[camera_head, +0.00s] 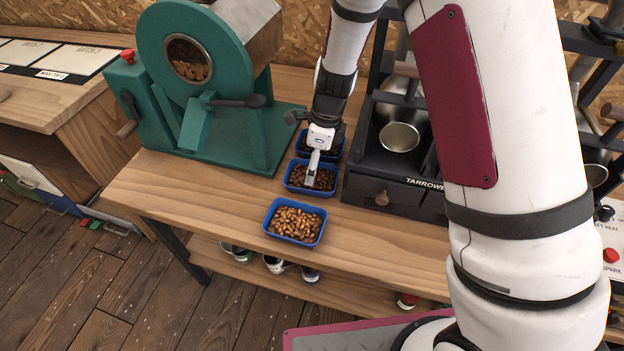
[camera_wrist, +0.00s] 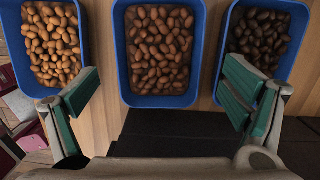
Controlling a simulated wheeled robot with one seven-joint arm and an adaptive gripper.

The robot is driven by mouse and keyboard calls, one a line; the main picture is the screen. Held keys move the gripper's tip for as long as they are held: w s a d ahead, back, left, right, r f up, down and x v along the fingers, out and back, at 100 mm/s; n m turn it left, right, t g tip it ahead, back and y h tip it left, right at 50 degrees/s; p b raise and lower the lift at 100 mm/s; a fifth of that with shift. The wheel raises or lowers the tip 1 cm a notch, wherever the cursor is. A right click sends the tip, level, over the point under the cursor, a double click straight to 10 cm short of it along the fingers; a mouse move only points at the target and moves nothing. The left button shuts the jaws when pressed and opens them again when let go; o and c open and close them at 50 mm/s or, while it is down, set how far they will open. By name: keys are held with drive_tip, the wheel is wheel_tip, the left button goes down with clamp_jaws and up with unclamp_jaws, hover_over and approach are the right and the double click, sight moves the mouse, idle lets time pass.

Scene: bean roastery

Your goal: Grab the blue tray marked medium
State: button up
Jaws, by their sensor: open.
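Three blue trays of beans stand in a row on the wooden bench. The middle tray (camera_head: 291,189) holds mid-brown beans; it also fills the centre of the wrist view (camera_wrist: 122,60). The front tray (camera_head: 268,228) holds light tan beans and is at left in the wrist view (camera_wrist: 86,40). The back tray (camera_head: 300,150) holds dark beans and is at right in the wrist view (camera_wrist: 222,50). No "medium" marking is legible on any tray. My gripper (camera_head: 312,178) points down over the middle tray; its fingers (camera_wrist: 160,103) are open and wide apart, with nothing between them.
A green roaster (camera_head: 200,80) stands left of the trays. A black machine with a drawer (camera_head: 400,195) and a metal cup (camera_head: 399,137) stands close on their right. The bench front (camera_head: 180,195) is clear. Cans sit on the shelf below.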

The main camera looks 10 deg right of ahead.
drive_tip(key=shift+w+a+f, duration=0.1)
drive_tip(key=shift+a+f, duration=0.1)
drive_tip(key=shift+f, duration=1.2)
drive_tip(key=shift+a+f, duration=0.2)
drive_tip(key=shift+f, duration=1.15)
drive_tip(key=c, duration=1)
